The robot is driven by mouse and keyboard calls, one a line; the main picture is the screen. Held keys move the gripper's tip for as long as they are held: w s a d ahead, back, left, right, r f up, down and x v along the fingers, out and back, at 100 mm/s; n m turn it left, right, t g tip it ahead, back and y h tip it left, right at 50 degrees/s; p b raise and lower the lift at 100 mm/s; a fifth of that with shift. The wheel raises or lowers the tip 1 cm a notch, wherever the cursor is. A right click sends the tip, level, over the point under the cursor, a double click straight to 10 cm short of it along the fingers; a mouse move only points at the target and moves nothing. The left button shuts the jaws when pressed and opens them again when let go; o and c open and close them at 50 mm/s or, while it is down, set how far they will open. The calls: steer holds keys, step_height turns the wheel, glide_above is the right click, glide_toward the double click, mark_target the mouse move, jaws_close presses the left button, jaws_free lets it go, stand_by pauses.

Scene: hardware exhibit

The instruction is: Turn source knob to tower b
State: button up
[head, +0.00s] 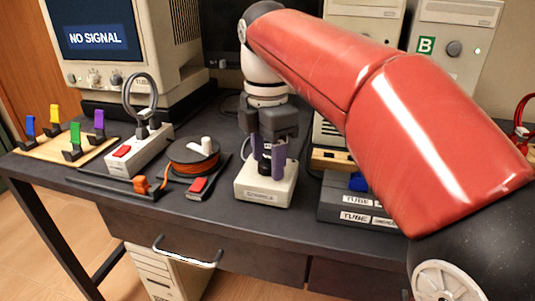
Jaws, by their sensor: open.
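The source box (265,189) is a small pale box with a label on its front, standing on the dark desk near its front edge. A dark knob (265,163) appears on top of it, largely hidden by my gripper. My gripper (266,168) points down over the box. Its jaws are open, with purple fingers on either side of the dark knob; I cannot tell whether they touch it. The knob's pointing direction is not visible. Tower B (455,48), a beige computer case with a green B label, stands at the back right, partly behind my red arm.
The monitor (100,35) at back left reads "NO SIGNAL". A white power strip (140,150), an orange cable reel (193,155) and a board of coloured switches (38,145) lie left of the box. A dark unit labelled "TUBE" (345,207) stands to its right.

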steer(key=c, duration=1)
steer(key=shift+o, duration=0.2)
steer(key=shift+m, duration=0.3)
steer(key=m, duration=1.3)
steer(key=shift+m, duration=2.1)
